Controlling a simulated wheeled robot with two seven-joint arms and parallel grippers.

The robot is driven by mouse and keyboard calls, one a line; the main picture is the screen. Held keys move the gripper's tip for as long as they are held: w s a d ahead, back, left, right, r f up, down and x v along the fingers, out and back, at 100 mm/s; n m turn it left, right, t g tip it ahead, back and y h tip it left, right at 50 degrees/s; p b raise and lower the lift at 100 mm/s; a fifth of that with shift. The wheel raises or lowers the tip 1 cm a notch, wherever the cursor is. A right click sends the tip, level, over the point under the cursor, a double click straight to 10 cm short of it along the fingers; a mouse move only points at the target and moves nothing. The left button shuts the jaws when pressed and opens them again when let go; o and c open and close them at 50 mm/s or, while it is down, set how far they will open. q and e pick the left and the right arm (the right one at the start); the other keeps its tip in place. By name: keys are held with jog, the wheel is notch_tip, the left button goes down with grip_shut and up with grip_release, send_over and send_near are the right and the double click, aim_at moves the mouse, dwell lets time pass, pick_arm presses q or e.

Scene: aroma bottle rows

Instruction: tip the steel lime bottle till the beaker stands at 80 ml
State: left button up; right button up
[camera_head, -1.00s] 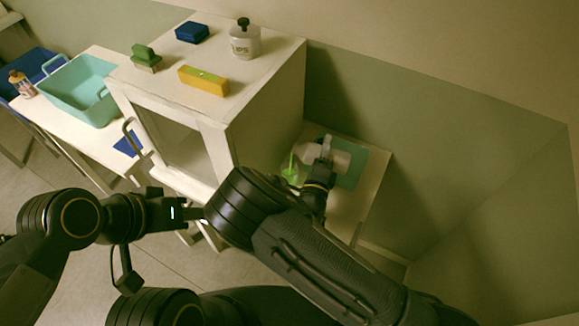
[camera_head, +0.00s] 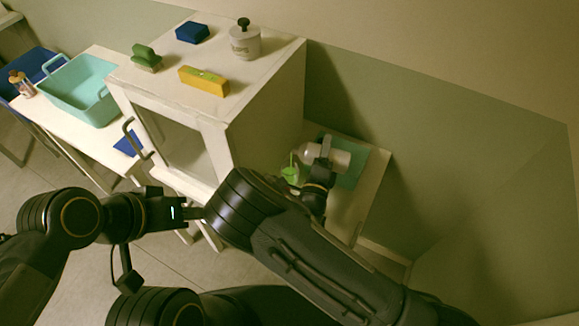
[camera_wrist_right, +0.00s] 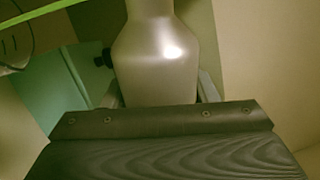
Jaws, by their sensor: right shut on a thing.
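The steel bottle (camera_head: 340,158) is held on its side above the small table. Its narrower end points left, toward the beaker. My right gripper (camera_head: 325,152) is shut around the bottle's body, which also fills the middle of the right wrist view (camera_wrist_right: 155,65). The beaker (camera_head: 291,173) stands just left of the bottle's mouth and holds bright green liquid. A thin green line shows above it. Part of the beaker with dark marks shows in the right wrist view (camera_wrist_right: 18,42); the liquid's level cannot be read. My left gripper (camera_head: 192,213) is away from both, its fingers unclear.
A white cabinet (camera_head: 270,105) stands left of the small table (camera_head: 371,188), carrying a white jar (camera_head: 244,42), a yellow block (camera_head: 203,81), a green block (camera_head: 146,58) and a blue block (camera_head: 192,33). A teal basin (camera_head: 78,92) sits further left. The wall is close on the right.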

dwell(0.4)
jog(key=shift+d+f+m+b, duration=0.1)
jog(key=shift+f+m+b, duration=0.25)
jog(key=shift+m, duration=0.35)
jog(key=shift+d+f+m+h, duration=0.15)
jog(key=shift+m+h, duration=0.25)
jog(key=shift+m, duration=0.5)
jog(key=shift+r+m, duration=0.3)
jog(key=shift+m, duration=0.3)
jog(key=m, duration=0.2)
jog(key=a+r+m+g+b, duration=0.1)
jog(key=m, duration=0.2)
jog(key=shift+a+r+h, duration=0.2)
jog(key=shift+h, duration=0.2)
jog(key=shift+w, duration=0.1)
